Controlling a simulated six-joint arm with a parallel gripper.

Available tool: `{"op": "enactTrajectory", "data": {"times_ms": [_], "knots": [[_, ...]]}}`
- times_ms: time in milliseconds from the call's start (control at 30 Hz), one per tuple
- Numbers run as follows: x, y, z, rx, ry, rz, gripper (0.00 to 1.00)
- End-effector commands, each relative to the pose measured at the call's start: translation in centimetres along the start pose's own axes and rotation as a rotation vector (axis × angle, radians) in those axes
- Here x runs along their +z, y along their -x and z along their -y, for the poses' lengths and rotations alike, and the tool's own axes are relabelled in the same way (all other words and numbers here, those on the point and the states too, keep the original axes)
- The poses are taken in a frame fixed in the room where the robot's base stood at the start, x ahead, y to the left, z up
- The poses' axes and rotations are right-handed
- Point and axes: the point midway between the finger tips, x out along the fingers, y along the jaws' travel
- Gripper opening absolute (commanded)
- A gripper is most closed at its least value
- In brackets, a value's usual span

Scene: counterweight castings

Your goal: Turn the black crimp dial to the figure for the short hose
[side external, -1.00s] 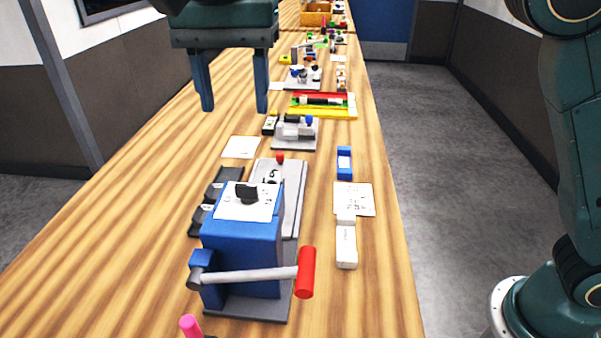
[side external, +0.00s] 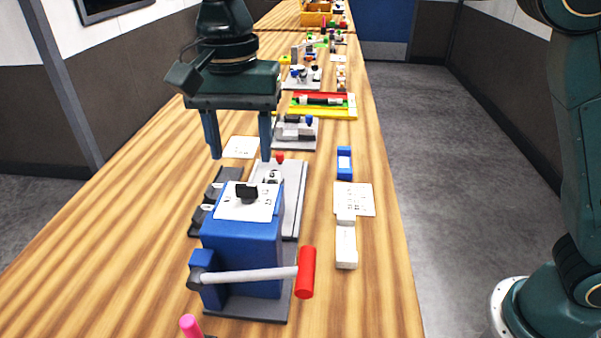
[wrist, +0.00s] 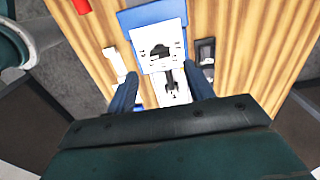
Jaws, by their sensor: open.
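The black crimp dial (side external: 247,192) sits on a white printed plate (side external: 236,208) on top of a blue press (side external: 242,250). The plate's figures are too small to read. In the wrist view the dial (wrist: 160,52) shows beyond my fingertips, near the picture's centre line. My gripper (side external: 240,158) is open and empty, fingers pointing down, above and apart from the dial. Its two fingers also show in the wrist view (wrist: 163,82), spread to either side below the plate. No hose is clearly recognisable.
The press has a grey lever (side external: 245,276) with a red handle (side external: 306,272) at its front. A printed card (side external: 354,199), a white block (side external: 346,245) and a blue holder (side external: 344,162) lie to its right. Dark trays (side external: 210,205) sit at its left. Several other fixtures stand farther along the bench.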

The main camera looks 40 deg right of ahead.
Motion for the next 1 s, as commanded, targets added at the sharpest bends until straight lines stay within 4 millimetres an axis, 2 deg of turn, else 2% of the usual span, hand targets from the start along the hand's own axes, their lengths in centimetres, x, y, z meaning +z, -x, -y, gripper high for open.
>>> {"op": "enactTrajectory", "data": {"times_ms": [200,400,600,900,1000], "knots": [[0.0,-3.2,-0.1,0.003,0.000,0.001,0.53],[0.0,-5.4,-0.1,0.002,0.000,0.000,0.53],[0.0,-6.5,0.0,0.001,0.000,0.000,0.53],[0.0,-6.6,0.0,0.000,0.000,0.000,0.53],[0.0,-6.6,0.0,0.000,0.000,0.000,0.33]]}}
